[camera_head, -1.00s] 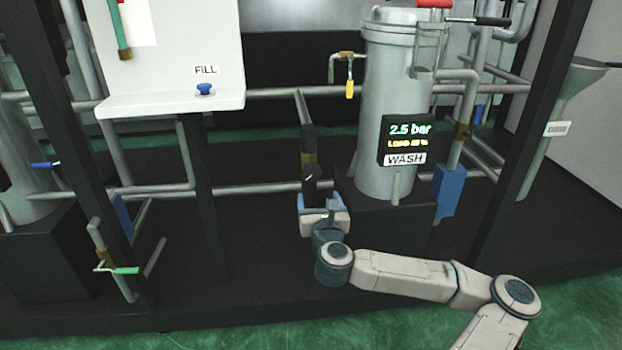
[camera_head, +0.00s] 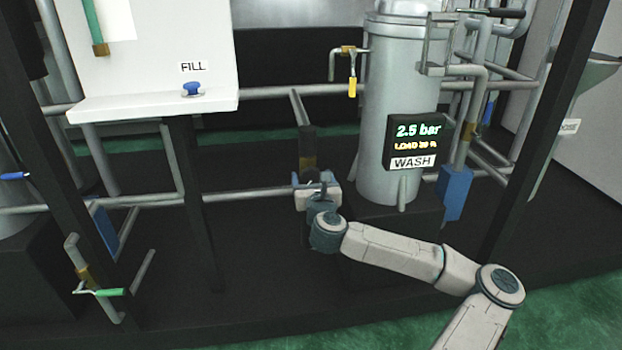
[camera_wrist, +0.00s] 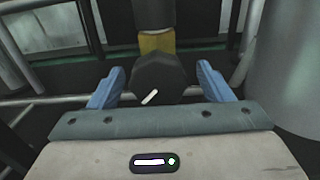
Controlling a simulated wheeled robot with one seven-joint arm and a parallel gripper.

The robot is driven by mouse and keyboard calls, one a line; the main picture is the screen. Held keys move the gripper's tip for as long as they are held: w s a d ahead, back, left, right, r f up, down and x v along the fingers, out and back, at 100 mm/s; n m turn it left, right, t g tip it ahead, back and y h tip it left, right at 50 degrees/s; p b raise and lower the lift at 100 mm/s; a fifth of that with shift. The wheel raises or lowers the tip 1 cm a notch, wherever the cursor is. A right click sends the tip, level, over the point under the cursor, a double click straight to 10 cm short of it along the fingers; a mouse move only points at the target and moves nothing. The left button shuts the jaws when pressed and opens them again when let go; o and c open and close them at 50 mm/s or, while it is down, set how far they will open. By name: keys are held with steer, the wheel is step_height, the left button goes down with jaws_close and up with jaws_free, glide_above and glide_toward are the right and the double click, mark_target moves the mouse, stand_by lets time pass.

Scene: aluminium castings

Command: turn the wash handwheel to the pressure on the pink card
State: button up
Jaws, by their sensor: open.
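The wash handwheel (camera_wrist: 160,78) is a dark, many-sided knob with a white pointer line, on a pipe with a brass collar (camera_wrist: 157,43). In the wrist view it sits between the two blue fingers of my open gripper (camera_wrist: 158,90). Gaps show at both sides, so the fingers look apart from it. In the head view my gripper (camera_head: 317,187) is low in front of the dark valve, left of the tank, and hides the handwheel. The wash display (camera_head: 415,142) reads 2.5 bar, with a smaller load line below. No pink card is visible.
The grey tank (camera_head: 388,105) stands just right of my gripper. A white panel with a blue FILL knob (camera_head: 192,89) is at upper left. A yellow-handled valve (camera_head: 352,86) hangs behind. A horizontal pipe (camera_head: 250,194) runs left of the valve. A dark post (camera_head: 545,130) rises at right.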

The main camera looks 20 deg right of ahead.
steer(key=shift+a, duration=0.1)
steer(key=c, duration=1)
steer(key=shift+r+n+p, duration=0.15)
steer(key=shift+n+p, duration=0.15)
steer(key=shift+p, duration=0.1)
